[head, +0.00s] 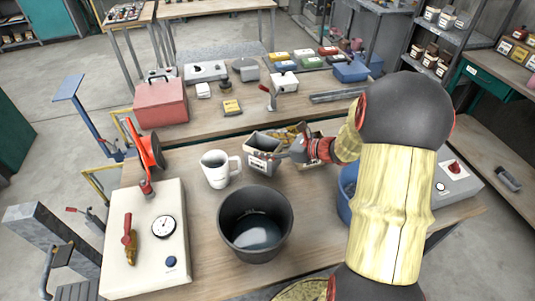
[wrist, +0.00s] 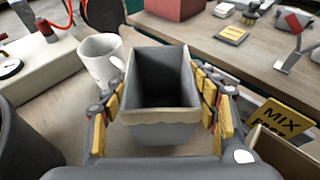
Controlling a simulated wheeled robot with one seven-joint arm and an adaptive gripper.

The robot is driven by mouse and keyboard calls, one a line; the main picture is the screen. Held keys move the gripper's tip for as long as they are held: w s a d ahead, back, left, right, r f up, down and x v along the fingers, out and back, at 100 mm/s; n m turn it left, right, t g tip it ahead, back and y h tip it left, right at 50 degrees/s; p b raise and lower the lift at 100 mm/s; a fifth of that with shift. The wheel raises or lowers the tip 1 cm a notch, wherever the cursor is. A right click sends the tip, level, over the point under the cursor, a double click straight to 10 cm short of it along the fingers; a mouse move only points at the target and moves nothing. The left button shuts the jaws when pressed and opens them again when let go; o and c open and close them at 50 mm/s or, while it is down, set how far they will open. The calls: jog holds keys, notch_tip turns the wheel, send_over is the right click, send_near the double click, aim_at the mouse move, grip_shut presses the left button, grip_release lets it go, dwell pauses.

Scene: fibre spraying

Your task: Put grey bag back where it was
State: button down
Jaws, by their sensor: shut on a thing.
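The grey bag (head: 263,161) is an open-topped, upright container with a pale ragged rim and a label on its front. It is right of the white mug in the head view. In the wrist view the bag (wrist: 165,132) fills the middle between yellow-padded fingers and looks empty inside. My gripper (wrist: 162,80) is shut on its two sides; in the head view my gripper (head: 290,149) reaches it from the right. I cannot tell whether its bottom touches the table.
A white mug (head: 217,170) stands close left of the bag, a black bucket (head: 255,224) in front. An open box (head: 316,149) with a MIX sign (wrist: 281,118) stands close right.

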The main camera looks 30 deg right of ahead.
jog(key=shift+f+b, duration=0.5)
jog(key=shift+f, duration=1)
jog(key=shift+f, duration=0.1)
jog(key=shift+f, duration=0.1)
jog(key=c, duration=0.6)
grip_release()
